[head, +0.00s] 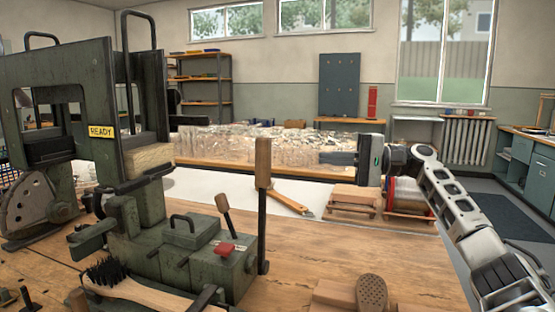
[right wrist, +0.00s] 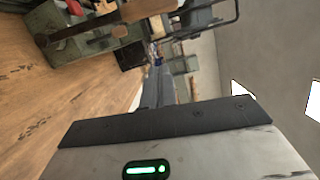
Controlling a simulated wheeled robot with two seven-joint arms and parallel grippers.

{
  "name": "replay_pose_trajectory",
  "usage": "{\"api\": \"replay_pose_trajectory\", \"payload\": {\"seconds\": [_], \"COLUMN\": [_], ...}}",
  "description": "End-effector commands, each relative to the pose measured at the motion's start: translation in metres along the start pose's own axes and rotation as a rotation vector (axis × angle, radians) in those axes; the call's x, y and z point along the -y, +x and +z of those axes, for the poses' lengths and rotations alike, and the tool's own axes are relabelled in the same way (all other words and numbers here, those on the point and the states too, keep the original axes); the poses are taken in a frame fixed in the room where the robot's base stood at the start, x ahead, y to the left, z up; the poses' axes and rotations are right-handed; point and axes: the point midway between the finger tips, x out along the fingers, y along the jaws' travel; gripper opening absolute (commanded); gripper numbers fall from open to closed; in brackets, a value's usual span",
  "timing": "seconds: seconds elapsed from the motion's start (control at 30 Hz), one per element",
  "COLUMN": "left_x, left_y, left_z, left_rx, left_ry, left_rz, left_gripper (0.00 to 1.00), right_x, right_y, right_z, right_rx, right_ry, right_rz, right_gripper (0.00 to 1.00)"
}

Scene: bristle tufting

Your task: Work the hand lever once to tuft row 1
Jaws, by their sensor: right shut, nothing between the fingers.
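The green tufting machine (head: 150,200) stands on the workbench at the left, with a yellow READY plate (head: 101,131). Its hand lever (head: 262,200) stands upright at the machine's right side, with a wooden grip (head: 263,162) on top. The wooden grip also shows at the upper left of the right wrist view (right wrist: 80,28). My right gripper (head: 323,157) is shut and empty, pointing left at about the grip's height. A gap shows between its fingers and the grip; the fingers also show in the right wrist view (right wrist: 158,82). My left gripper is not in view.
A brush with dark bristles (head: 140,290) lies at the machine's front. A short lever with a wooden knob (head: 223,202) and a red part (head: 226,249) sit on the machine. Wooden blocks (head: 355,198) lie below my right gripper.

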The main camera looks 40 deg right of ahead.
Motion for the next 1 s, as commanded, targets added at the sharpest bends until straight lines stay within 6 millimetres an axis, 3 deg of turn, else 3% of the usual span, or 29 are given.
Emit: {"api": "replay_pose_trajectory", "payload": {"seconds": [0.67, 1.0], "left_x": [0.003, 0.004], "left_y": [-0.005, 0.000], "left_z": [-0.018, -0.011], "left_rx": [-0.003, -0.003], "left_ry": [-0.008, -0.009], "left_rz": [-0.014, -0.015], "left_gripper": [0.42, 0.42], "right_x": [0.003, -0.003], "right_y": [0.099, 0.105], "right_z": [0.001, 0.026], "right_rx": [0.002, 0.000], "right_ry": [-0.001, 0.000], "right_rz": [-0.002, 0.003], "right_gripper": [0.00, 0.00]}}
